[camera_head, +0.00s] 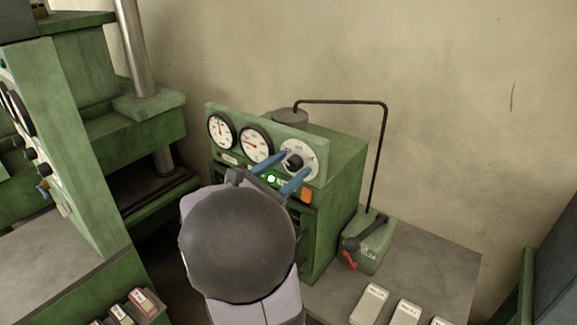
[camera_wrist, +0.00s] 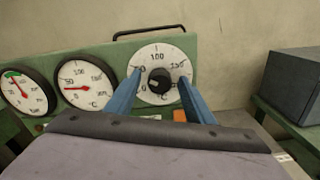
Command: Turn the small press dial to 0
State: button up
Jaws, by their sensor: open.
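The small press (camera_head: 333,215) is a green box with a panel of two round gauges and a dial. The dial (camera_head: 299,158) has a white scale plate and a black knob (camera_head: 294,161) at its centre; it also shows in the wrist view as the white scale (camera_wrist: 158,53) with the black knob (camera_wrist: 159,81). Numbers 50, 100 and 150 are partly readable; the knob's exact setting is hard to read. My gripper (camera_head: 292,165) has blue fingers, open, one on either side of the knob; in the wrist view my gripper (camera_wrist: 158,84) frames it. I cannot tell whether they touch it.
Two gauges (camera_wrist: 86,86) sit left of the dial. A green lit button (camera_head: 271,178) and an orange switch (camera_head: 306,195) lie below the panel. A black bent pipe (camera_head: 382,150) and a red-tipped lever (camera_head: 350,260) stand to the right. A larger green press (camera_head: 75,130) stands left.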

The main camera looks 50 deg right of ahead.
jog(key=c, duration=1)
jog(key=shift+c, duration=0.2)
jog(key=n+p, duration=0.1)
jog(key=n, duration=0.2)
jog(key=shift+r+n+p, duration=0.1)
jog(key=shift+n+p, duration=0.2)
jog(key=shift+p, duration=0.1)
jog(key=n+p, duration=0.2)
jog(key=n, duration=0.1)
jog(key=shift+n, duration=0.3)
jog(key=n+p, duration=0.3)
jog(key=n, duration=0.1)
jog(key=shift+n+p, duration=0.35)
jog(key=shift+n, duration=0.05)
